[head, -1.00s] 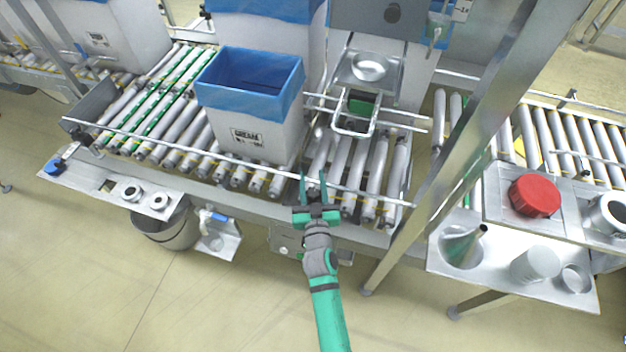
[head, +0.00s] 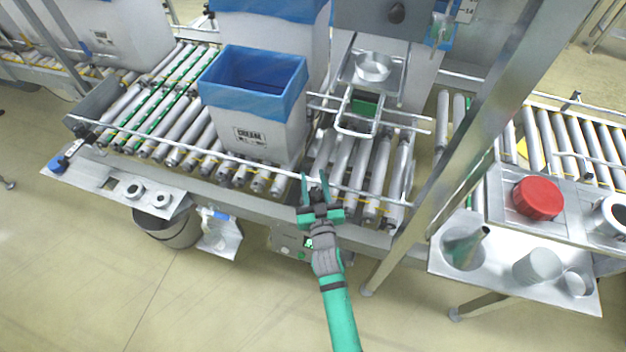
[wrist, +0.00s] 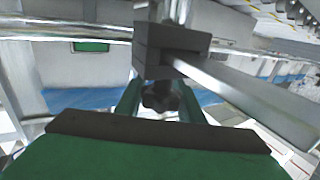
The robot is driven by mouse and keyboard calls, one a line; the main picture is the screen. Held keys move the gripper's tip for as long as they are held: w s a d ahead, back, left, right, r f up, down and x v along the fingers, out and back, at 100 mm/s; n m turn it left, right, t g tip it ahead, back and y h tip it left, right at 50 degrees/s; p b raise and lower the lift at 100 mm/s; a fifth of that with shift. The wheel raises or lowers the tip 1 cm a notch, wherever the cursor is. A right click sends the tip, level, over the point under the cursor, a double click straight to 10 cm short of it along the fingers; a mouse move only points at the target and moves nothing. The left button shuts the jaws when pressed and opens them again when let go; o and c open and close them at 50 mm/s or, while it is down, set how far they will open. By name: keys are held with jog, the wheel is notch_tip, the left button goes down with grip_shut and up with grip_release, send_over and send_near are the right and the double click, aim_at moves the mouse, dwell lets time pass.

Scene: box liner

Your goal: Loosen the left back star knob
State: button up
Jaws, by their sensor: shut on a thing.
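A dark star knob (wrist: 160,97) sits under a dark clamp block (wrist: 168,50) in the wrist view. The block holds a flat metal bar that runs off to the lower right. My gripper (wrist: 158,102) has one green finger on each side of the knob and is shut on it. In the head view my gripper (head: 315,185) is at the front guide rail (head: 240,166) of the roller conveyor. The knob is too small to make out there, and I cannot tell from this view which of the knobs it is.
A grey box with a blue liner (head: 252,85) stands on the rollers left of my gripper. A wire frame (head: 357,115) lies behind it. A slanted metal post (head: 470,130) stands to the right. A side table holds a red lid (head: 537,198) and a funnel.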

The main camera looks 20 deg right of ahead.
aim_at(317, 199)
jog(key=o, duration=1.1)
jog(key=shift+c, duration=0.2)
jog(key=shift+s, duration=0.15)
jog(key=shift+s, duration=0.55)
jog(key=shift+s+a, duration=0.25)
jog(key=shift+s, duration=1.3)
jog(key=shift+s+a, duration=0.25)
jog(key=shift+s, duration=1.3)
jog(key=shift+s+a, duration=0.25)
jog(key=shift+s, duration=1.3)
jog(key=shift+s+f, duration=0.1)
jog(key=shift+s, duration=0.15)
jog(key=s+a+r+y, duration=0.1)
jog(key=s+a, duration=0.3)
jog(key=s, duration=0.5)
jog(key=s+a+r+n+g, duration=0.1)
jog(key=s+a+r, duration=0.1)
jog(key=s+a, duration=0.3)
jog(key=s+a+r+g+y, duration=0.1)
jog(key=s+a, duration=0.4)
jog(key=s, duration=0.8)
jog(key=shift+s+r+n+y, duration=0.25)
jog(key=shift+s+n+y, duration=0.05)
jog(key=shift+s, duration=0.05)
